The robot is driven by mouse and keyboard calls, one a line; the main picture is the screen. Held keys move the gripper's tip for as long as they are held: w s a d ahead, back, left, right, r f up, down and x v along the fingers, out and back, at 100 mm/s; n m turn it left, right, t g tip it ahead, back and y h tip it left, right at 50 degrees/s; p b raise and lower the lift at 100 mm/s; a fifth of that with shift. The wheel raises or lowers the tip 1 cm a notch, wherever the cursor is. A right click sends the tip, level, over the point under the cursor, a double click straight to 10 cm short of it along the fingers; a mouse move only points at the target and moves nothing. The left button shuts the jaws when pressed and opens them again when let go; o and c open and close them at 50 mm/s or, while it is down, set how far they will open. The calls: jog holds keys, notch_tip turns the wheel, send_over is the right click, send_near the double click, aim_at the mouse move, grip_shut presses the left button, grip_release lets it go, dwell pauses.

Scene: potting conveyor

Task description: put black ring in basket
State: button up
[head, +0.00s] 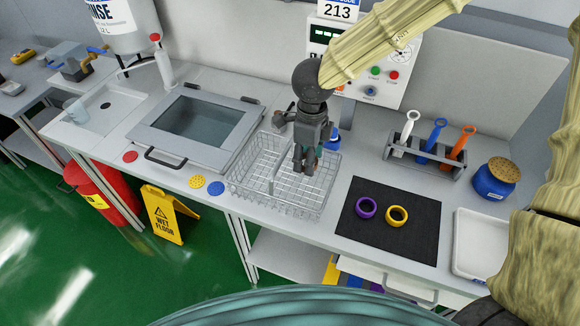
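The wire basket (240,187) stands on the counter in the middle of the head view. It has a divider across it, and its visible floor looks bare. My gripper (304,168) points down over the right part of the basket, its fingers close together. I cannot tell whether they are open, shut or holding something small and dark. No black ring can be made out. A purple ring (358,207) and a yellow ring (389,215) lie side by side on the black mat (412,240), to the right of the basket.
A lidded basin (180,150) is left of the basket. Behind the mat, a rack (397,157) holds several coloured tools. A blue jar (492,185) and a white tray (470,258) stand at right. Coloured discs (197,182) lie near the front edge.

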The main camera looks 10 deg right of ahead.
aim_at(307, 188)
jog(key=f, duration=0.1)
jog(key=s+f, duration=0.1)
jog(key=f, duration=0.1)
jog(key=shift+s+d+f, duration=0.1)
jog(key=shift+s+f, duration=0.1)
jog(key=shift+s, duration=0.15)
jog(key=shift+w+f+p, duration=0.15)
jog(key=shift+w+f, duration=0.2)
jog(key=shift+f, duration=0.3)
jog(key=shift+w+f+p, duration=0.15)
jog(key=shift+w+f, duration=0.15)
jog(key=shift+f, duration=0.3)
jog(key=shift+s+f, duration=0.2)
jog(key=shift+f, duration=0.35)
jog(key=shift+s+f, duration=0.2)
jog(key=shift+f, duration=0.35)
jog(key=shift+w+f, duration=0.25)
jog(key=shift+f, duration=0.25)
jog(key=shift+s, duration=0.2)
jog(key=o, duration=1)
jog(key=shift+w+f, duration=0.1)
jog(key=shift+w, duration=0.05)
jog(key=shift+c, duration=0.2)
notch_tip(307, 188, up, 12)
jog(key=shift+r, duration=0.2)
